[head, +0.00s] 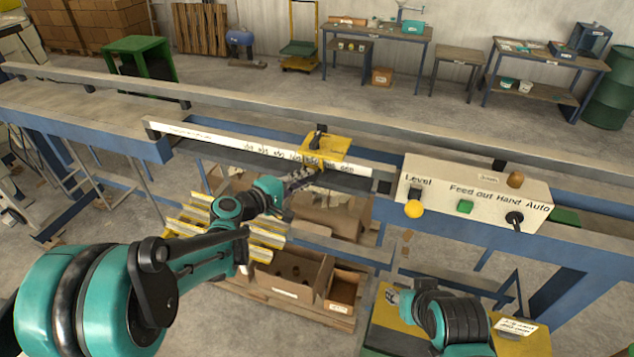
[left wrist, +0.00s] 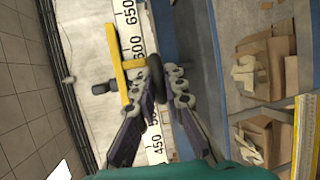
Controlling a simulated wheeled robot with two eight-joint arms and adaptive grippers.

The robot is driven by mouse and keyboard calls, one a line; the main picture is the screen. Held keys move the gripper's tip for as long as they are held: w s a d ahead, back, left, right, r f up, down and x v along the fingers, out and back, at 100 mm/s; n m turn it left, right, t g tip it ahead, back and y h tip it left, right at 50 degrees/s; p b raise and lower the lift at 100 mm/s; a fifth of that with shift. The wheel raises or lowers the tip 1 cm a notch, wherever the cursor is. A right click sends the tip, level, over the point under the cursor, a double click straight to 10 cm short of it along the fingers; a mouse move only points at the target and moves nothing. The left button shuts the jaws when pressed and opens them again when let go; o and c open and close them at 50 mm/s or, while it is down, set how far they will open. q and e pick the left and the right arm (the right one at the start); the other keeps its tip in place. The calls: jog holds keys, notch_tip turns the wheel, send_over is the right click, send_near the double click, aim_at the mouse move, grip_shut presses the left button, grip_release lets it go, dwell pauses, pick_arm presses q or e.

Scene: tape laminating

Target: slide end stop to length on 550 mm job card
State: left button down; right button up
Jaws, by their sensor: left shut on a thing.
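The yellow end stop (head: 328,149) sits on the white scale rail (head: 245,144), toward the right end of the scale. A dark knob stands on top of it. In the left wrist view the end stop's yellow plate (left wrist: 121,72) crosses the scale (left wrist: 134,30) between the 450 and 600 marks; the marks right at it are hidden. My left gripper (head: 305,178) is at the near side of the stop, shut on its dark round handle (left wrist: 156,78). My right gripper (head: 392,295) is low at the right, over a yellow-topped surface; its fingers are too small to read.
A control box (head: 472,192) with a yellow knob, a green button and a switch stands right of the scale. A long grey rail (head: 230,106) runs behind the scale. Cartons (head: 288,272) lie below the bench. A white label (head: 517,326) lies on the yellow surface; its print is unreadable.

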pick_arm(q)
jog(key=c, duration=1.6)
grip_release()
jog(key=shift+a, duration=0.1)
jog(key=v, duration=1.2)
